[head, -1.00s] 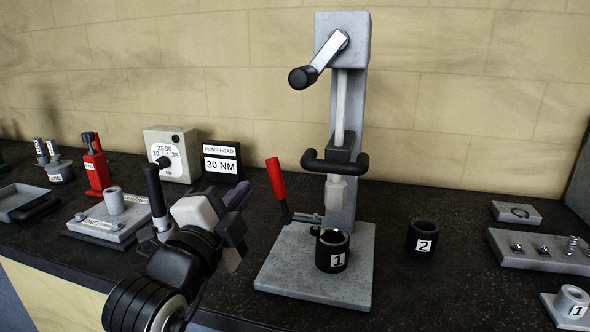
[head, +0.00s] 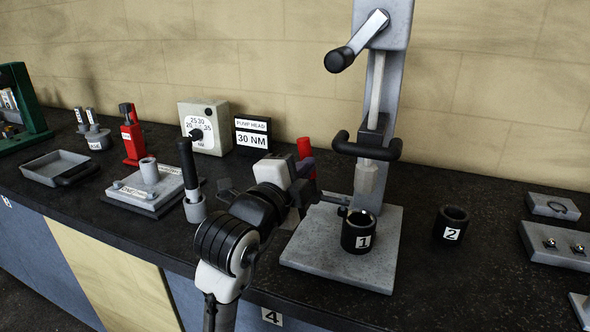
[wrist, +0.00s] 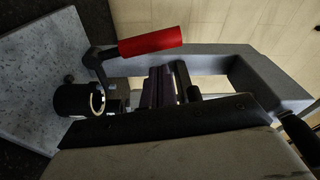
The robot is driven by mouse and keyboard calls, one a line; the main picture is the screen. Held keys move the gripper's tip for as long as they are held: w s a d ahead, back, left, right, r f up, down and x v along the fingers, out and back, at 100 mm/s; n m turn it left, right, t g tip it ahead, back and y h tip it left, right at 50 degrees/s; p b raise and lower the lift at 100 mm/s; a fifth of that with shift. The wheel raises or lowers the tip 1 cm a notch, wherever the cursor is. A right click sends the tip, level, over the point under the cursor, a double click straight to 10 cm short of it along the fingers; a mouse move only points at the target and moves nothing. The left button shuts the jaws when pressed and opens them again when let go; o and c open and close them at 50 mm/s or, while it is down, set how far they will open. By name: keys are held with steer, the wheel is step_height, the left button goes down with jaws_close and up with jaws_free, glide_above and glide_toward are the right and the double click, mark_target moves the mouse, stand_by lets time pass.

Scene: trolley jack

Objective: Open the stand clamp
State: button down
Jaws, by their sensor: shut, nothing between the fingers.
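The stand clamp has a red lever handle (head: 304,147) that stands up at the left of the stand base (head: 330,240). Its lower part is hidden behind my gripper in the head view. In the wrist view the red handle (wrist: 150,41) lies above my fingers, joined to a dark bent arm and pivot. My gripper (head: 304,180) is shut and empty, right beside the lever; the wrist view shows the fingers (wrist: 165,84) apart from the red grip. Whether they touch the lever's lower part I cannot tell. The black cup marked 1 (head: 355,228) stands on the base by the clamp.
The stand's column (head: 391,110) rises behind, with a crank (head: 357,42) and black crossbar (head: 367,148). Cup 2 (head: 451,226) stands to the right. A black-handled post (head: 190,180), a plate fixture (head: 150,188) and the 30 NM sign (head: 252,137) are to the left.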

steer(key=shift+p+x, duration=0.55)
steer(key=shift+x, duration=1.6)
steer(key=shift+a, duration=0.2)
steer(key=shift+w+a+n, duration=0.1)
steer(key=shift+a+n, duration=0.05)
steer(key=shift+n, duration=0.25)
steer(key=shift+a+n+b, duration=0.25)
steer(key=shift+n+b, duration=0.05)
steer(key=shift+b, duration=0.05)
steer(key=w+a+f+n+t+y+b, duration=0.2)
steer(key=a+f+n+b, duration=0.4)
steer(key=n, duration=0.9)
steer(key=shift+w+a+f, duration=0.4)
steer(key=shift+a+f, duration=0.75)
steer(key=shift+f, duration=0.1)
